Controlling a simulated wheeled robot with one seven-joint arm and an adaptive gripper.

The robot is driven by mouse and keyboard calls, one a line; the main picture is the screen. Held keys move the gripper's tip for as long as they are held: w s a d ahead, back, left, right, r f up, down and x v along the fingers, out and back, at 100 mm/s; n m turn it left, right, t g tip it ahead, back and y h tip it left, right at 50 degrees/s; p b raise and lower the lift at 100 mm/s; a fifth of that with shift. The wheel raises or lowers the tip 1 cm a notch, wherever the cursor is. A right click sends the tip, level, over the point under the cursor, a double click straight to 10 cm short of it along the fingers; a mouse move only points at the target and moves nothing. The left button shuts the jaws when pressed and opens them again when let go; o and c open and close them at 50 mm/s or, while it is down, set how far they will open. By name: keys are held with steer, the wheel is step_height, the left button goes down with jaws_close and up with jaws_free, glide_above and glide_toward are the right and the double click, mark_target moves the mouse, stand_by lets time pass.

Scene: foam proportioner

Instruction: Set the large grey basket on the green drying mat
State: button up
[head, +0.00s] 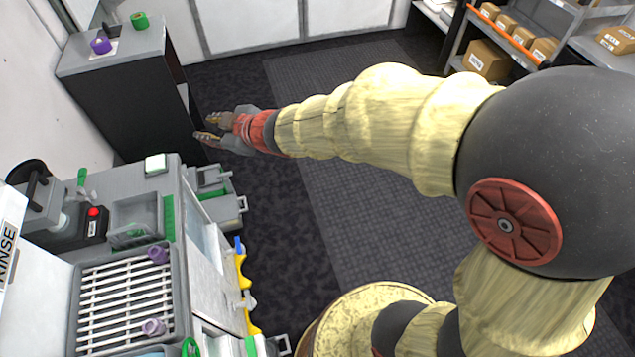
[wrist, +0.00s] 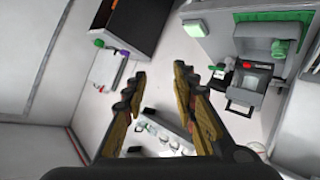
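A grey rectangular basket-like tray (head: 135,212) sits on the counter in the head view. I cannot tell for sure that it is the large grey basket. It also shows in the wrist view (wrist: 262,38). A flat green strip (head: 168,218) lies just right of it and may be the edge of the green drying mat; it also shows in the wrist view (wrist: 256,16). My gripper (head: 205,127) is open and empty, over the floor gap beside the dark cabinet and apart from the tray. Its two fingers stand apart in the wrist view (wrist: 160,75).
A dark cabinet (head: 130,85) with a grey top holds purple (head: 101,45) and green (head: 140,20) rolls. Small grey bins (head: 225,208) jut from the counter's side. A slatted rack (head: 125,305) fills the near counter. Shelves with boxes (head: 487,59) stand far right. The carpeted floor is clear.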

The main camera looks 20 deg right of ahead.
steer(key=s+d+r+m+h, duration=0.3)
steer(key=s+d+m, duration=0.1)
steer(key=d, duration=0.5)
steer(key=s+d+r+m+h, duration=0.3)
steer(key=s+d+h, duration=0.1)
steer(key=d, duration=0.5)
steer(key=s+d+f+m+g, duration=0.1)
steer(key=s+m+g, duration=0.1)
steer(key=s, duration=0.8)
steer(key=s+d+f+m+g, duration=0.1)
steer(key=s+m+g, duration=0.1)
steer(key=s, duration=0.9)
steer(key=shift+d+m+g, duration=0.3)
steer(key=shift+m+g, duration=0.1)
steer(key=shift+m, duration=0.1)
